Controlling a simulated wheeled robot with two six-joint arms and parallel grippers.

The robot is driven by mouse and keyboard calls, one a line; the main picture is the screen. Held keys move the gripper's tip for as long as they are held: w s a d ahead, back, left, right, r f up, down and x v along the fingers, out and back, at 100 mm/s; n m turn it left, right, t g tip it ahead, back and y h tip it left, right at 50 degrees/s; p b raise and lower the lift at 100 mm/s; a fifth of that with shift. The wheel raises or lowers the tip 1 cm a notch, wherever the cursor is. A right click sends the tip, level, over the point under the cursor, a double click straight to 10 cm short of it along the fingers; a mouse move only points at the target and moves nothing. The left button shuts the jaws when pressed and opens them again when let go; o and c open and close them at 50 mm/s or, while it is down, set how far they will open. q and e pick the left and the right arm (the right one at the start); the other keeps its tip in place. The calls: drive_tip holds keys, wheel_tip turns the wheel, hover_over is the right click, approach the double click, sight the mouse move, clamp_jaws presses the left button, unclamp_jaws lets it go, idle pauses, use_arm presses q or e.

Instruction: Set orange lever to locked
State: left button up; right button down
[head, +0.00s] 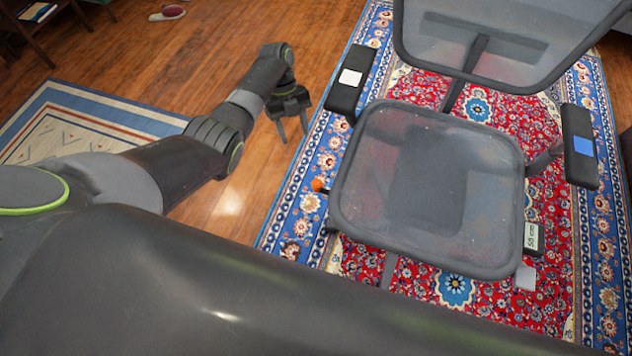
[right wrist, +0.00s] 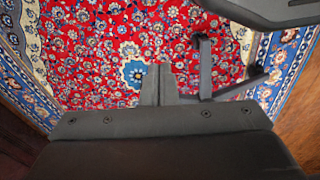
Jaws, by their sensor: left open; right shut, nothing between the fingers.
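The orange lever (head: 319,185) is a small orange knob that sticks out at the left side of the office chair's seat (head: 430,180) in the head view. A dark stem joins it to the underside of the seat. My left gripper (head: 293,131) is open and empty, pointing down over the wood floor, above and left of the lever in the picture and apart from it. My right gripper (right wrist: 160,85) is shut and empty in the right wrist view, over the red rug. The right gripper is not visible in the head view. The lever does not show in the right wrist view.
The chair has a left armrest (head: 352,82) with a white patch, a right armrest (head: 579,146) with a blue patch, and a mesh backrest (head: 500,50). Bare floor (head: 225,205) lies left.

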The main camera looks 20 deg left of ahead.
use_arm(q)
drive_tip(key=p, duration=0.3)
hover_over(316, 181)
drive_tip(key=w+a, duration=0.2)
drive_tip(key=x, duration=0.1)
drive_tip(key=b+x, duration=0.1)
drive_tip(key=x, duration=0.1)
drive_tip(key=shift+s+d, duration=0.25)
drive_tip(key=shift+d, duration=0.1)
drive_tip(key=shift+x, duration=0.85)
use_arm(e)
drive_tip(key=shift+s+d+f, duration=0.15)
drive_tip(key=shift+f, duration=0.6)
drive_tip(key=shift+s+d+f, duration=0.1)
drive_tip(key=shift+d+f, duration=0.1)
drive_tip(key=shift+f, duration=0.55)
drive_tip(key=shift+s+d+f, duration=0.15)
drive_tip(key=shift+f, duration=0.6)
use_arm(q)
drive_tip(key=shift+c, duration=0.5)
clamp_jaws()
